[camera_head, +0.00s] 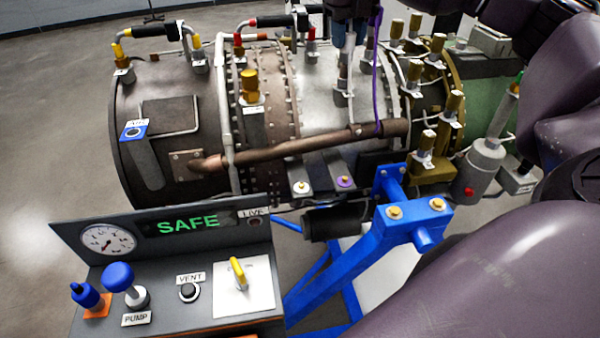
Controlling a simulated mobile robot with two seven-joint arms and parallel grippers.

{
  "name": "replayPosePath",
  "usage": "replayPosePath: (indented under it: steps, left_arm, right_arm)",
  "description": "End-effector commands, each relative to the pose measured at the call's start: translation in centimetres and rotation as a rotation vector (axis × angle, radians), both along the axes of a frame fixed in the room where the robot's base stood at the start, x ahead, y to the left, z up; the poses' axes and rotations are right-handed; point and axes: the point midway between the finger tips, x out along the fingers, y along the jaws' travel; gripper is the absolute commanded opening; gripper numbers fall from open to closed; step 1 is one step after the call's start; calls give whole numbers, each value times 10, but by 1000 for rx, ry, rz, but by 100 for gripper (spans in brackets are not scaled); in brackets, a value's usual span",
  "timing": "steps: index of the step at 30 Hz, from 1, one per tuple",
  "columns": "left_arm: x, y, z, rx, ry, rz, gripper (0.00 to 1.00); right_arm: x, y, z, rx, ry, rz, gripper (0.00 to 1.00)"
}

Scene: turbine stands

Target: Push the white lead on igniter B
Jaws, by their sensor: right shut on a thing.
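My right gripper (350,38) is at the top middle of the head view, a dark body pointing down with blue at its fingers. It is shut on the upper end of a whitish lead (351,62), which stands above a grey igniter fitting on the turbine casing. The fingertips are small, and how the lead's end sits in the fitting cannot be made out. The igniter labels are too small to read. My left gripper is not in view.
A purple lead (378,70) hangs close right of my gripper. A copper pipe (300,150) crosses the turbine (325,115). A control box with a green SAFE display (188,225) and a blue stand (385,235) are in front. My right arm covers the right side.

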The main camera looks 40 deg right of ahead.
Motion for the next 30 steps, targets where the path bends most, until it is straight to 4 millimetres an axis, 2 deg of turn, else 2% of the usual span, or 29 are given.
replayPosePath:
  steps: [10, 11, 16, 22, 24, 30]
  left_arm:
    - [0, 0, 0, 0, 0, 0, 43]
    - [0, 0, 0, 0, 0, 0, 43]
    - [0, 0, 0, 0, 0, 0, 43]
    - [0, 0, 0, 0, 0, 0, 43]
    - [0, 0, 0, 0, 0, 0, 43]
    - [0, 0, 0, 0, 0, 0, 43]
  right_arm:
    - [0, 0, -1, 0, 0, 0, 0]
    - [0, 0, -1, 0, 0, 0, 36]
    - [0, 0, -1, 0, 0, 0, 62]
    - [0, 0, -1, 0, 0, 0, 65]
    - [0, 0, -1, 0, 0, 0, 73]
    - [0, 0, -1, 0, 0, 0, 73]
